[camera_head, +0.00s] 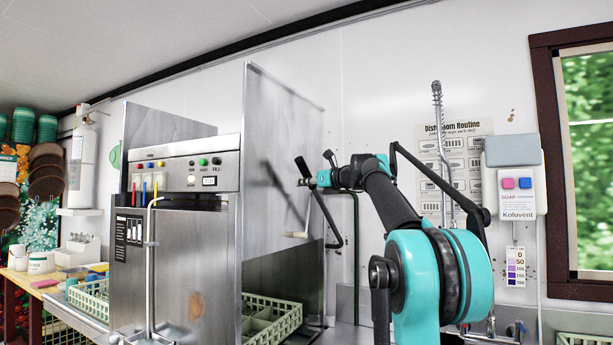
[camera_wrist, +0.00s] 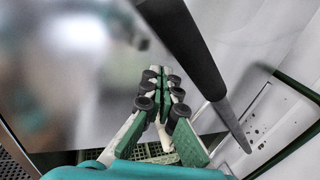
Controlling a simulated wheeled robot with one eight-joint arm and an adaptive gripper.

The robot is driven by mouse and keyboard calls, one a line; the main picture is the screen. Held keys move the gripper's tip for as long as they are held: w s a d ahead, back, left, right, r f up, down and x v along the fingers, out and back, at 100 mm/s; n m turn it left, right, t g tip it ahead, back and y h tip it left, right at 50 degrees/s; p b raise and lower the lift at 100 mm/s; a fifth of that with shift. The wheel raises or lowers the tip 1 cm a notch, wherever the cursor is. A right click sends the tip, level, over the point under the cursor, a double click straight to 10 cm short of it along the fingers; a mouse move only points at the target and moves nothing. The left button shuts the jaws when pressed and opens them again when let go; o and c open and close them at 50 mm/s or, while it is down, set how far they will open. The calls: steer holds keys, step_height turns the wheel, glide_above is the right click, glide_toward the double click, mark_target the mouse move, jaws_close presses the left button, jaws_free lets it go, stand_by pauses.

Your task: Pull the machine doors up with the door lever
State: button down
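The steel dish machine (camera_head: 185,255) stands at left centre, with a control box (camera_head: 190,172) on top. Its right door panel (camera_head: 280,150) rises well above the control box, and the opening below shows a rack. The left door panel (camera_head: 150,125) also stands above the box. The black door lever has a grip (camera_head: 302,166) near my gripper (camera_head: 308,182) and a bar going down. In the wrist view a dark lever bar (camera_wrist: 195,55) passes right of my gripper (camera_wrist: 166,80). The fingers look closed together with nothing between them. Contact with the lever is unclear.
A pale green rack (camera_head: 275,318) sits under the right door. A spray hose (camera_head: 438,130), a soap dispenser (camera_head: 515,190) and a poster (camera_head: 465,165) are on the wall behind my arm. Cups and a fire extinguisher (camera_head: 82,160) are at left.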

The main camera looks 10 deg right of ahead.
steer(key=f+v, duration=0.1)
steer(key=v, duration=0.9)
steer(key=shift+f, duration=0.35)
stand_by(0.9)
